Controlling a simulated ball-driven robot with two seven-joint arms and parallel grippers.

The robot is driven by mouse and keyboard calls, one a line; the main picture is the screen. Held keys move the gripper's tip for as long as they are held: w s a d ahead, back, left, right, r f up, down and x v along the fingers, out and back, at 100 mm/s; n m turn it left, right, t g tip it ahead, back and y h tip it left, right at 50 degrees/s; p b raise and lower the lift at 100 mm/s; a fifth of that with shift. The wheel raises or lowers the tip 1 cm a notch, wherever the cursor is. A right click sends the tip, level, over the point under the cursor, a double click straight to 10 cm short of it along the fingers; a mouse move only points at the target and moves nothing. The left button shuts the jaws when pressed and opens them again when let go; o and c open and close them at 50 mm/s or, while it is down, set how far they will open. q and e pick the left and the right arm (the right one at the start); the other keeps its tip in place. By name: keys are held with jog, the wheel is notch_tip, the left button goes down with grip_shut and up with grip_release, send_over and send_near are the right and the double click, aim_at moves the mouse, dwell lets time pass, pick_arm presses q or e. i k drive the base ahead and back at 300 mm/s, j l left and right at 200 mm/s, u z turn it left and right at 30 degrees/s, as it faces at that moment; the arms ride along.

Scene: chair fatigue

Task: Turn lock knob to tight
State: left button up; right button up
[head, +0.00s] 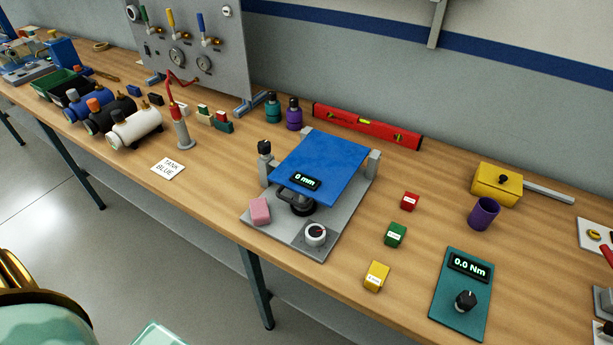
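A test fixture (328,247) with a grey base and a blue plate (322,165) stands on the bench in the middle. Its display (305,181) reads 0 mm. A black knob (264,146) tops a grey post at the plate's left. Another black knob (466,300) is on a teal box (450,318), whose display reads 0.0 Nm. I cannot read a lock or tight mark on any knob. Neither gripper shows.
A pink block (260,211) sits on the base's left corner. Red (410,201), green (395,235) and yellow (376,276) blocks lie to its right. A purple cup (483,214) and yellow box (497,184) stand farther right. A red level (367,126) lies behind.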

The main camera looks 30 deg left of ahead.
aim_at(263, 147)
jog(key=u, duration=0.8)
jog(key=i, duration=0.15)
jog(key=i+j+z, duration=0.1)
jog(key=j+z, duration=0.2)
jog(key=j, duration=0.3)
jog(key=j+z, duration=0.3)
jog(key=j, duration=0.25)
